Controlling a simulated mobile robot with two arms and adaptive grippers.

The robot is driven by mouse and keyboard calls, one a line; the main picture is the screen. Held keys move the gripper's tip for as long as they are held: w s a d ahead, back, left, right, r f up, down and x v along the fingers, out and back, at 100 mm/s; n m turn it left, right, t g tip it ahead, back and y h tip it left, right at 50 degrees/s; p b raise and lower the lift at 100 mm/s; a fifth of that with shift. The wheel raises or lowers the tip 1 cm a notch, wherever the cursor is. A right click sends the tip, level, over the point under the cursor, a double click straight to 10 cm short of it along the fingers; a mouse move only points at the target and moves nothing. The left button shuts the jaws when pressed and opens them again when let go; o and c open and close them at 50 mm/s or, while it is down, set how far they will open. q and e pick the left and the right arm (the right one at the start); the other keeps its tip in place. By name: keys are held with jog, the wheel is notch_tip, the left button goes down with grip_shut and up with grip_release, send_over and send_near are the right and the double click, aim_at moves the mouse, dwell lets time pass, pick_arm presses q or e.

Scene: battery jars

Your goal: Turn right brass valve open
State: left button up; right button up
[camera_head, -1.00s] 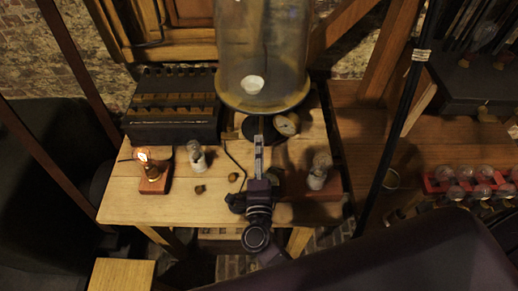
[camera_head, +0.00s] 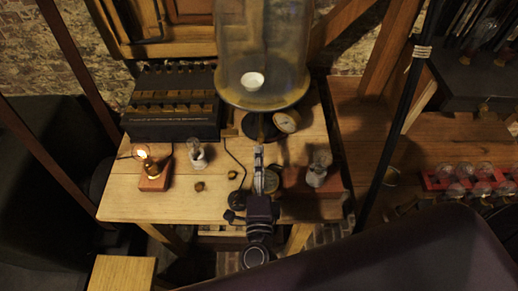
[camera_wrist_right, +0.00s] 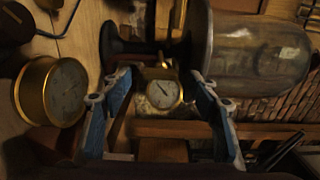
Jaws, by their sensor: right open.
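My right gripper (camera_head: 258,152) reaches in from the bottom, in front of the glass bell jar's dark stand (camera_head: 258,127). In the right wrist view its two blue-grey fingers (camera_wrist_right: 158,78) are spread apart and empty. A small brass-bodied dial gauge (camera_wrist_right: 163,93) shows between them, beyond the tips; it also shows in the head view (camera_head: 288,121). I cannot make out the right brass valve for certain; brass parts near the stand are small and dark. My left gripper is not in view.
The large glass bell jar (camera_head: 262,55) stands behind the gripper. A larger brass gauge (camera_wrist_right: 50,92) lies close beside one finger. Small bulbs (camera_head: 318,168) and brass knobs (camera_head: 199,186) stand on the wooden table (camera_head: 125,205). A red bulb rack (camera_head: 470,178) is at right.

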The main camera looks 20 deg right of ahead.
jog(key=v, duration=0.6)
jog(key=shift+s, duration=0.4)
